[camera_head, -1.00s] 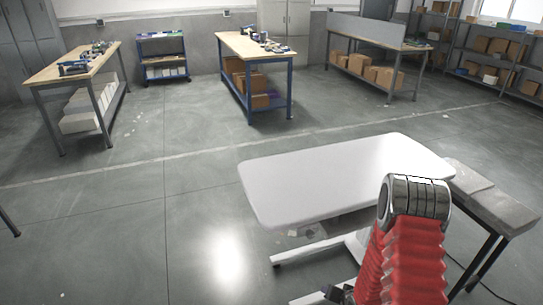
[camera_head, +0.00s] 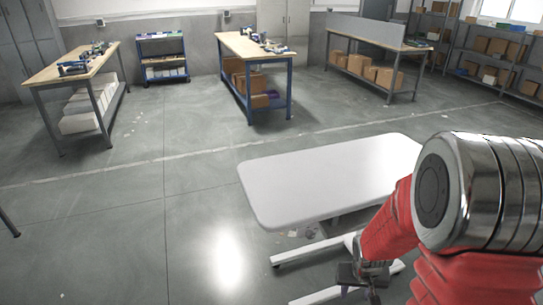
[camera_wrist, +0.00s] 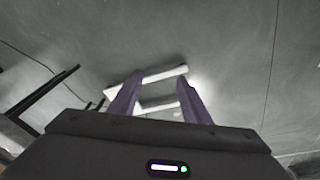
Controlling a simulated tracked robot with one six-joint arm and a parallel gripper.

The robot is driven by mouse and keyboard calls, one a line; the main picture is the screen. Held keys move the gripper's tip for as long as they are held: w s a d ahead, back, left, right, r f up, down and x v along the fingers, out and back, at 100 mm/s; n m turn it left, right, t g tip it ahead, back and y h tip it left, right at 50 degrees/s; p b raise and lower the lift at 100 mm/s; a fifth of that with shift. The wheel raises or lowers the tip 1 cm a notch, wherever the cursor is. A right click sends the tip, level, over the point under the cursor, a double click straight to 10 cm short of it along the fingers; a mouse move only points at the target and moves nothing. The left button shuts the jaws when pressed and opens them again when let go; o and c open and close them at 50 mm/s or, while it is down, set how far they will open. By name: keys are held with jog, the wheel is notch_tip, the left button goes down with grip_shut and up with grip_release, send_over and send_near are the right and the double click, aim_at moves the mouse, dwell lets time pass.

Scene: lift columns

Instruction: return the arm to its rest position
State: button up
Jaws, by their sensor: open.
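My red and silver arm (camera_head: 470,190) fills the right side of the head view, folded with a large silver joint close to the camera. My gripper (camera_wrist: 158,88) shows in the wrist view as two purple-tinted fingers spread apart, with nothing held between them. In the head view a dark part at the arm's end hangs low, in front of the white table's base. The exact fingertips are hard to make out there.
A white table (camera_head: 320,175) stands just ahead, its right end hidden behind my arm. Its white base (camera_wrist: 150,78) shows beyond the fingers in the wrist view. Workbenches (camera_head: 240,46) and shelves (camera_head: 490,45) stand far back.

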jog(key=s+a+r+t, duration=0.1)
jog(key=s+a+r, duration=0.2)
jog(key=r, duration=0.7)
jog(key=s+a+r+n+t, duration=0.1)
jog(key=s+a+r, duration=0.2)
jog(key=s+r, duration=0.3)
jog(key=s+a+r+t+y, duration=0.1)
jog(key=s+r, duration=0.4)
jog(key=r, duration=0.8)
jog(key=shift+a+r+n+t, duration=0.35)
jog(key=shift+a+n+t, duration=0.05)
jog(key=shift+a, duration=0.5)
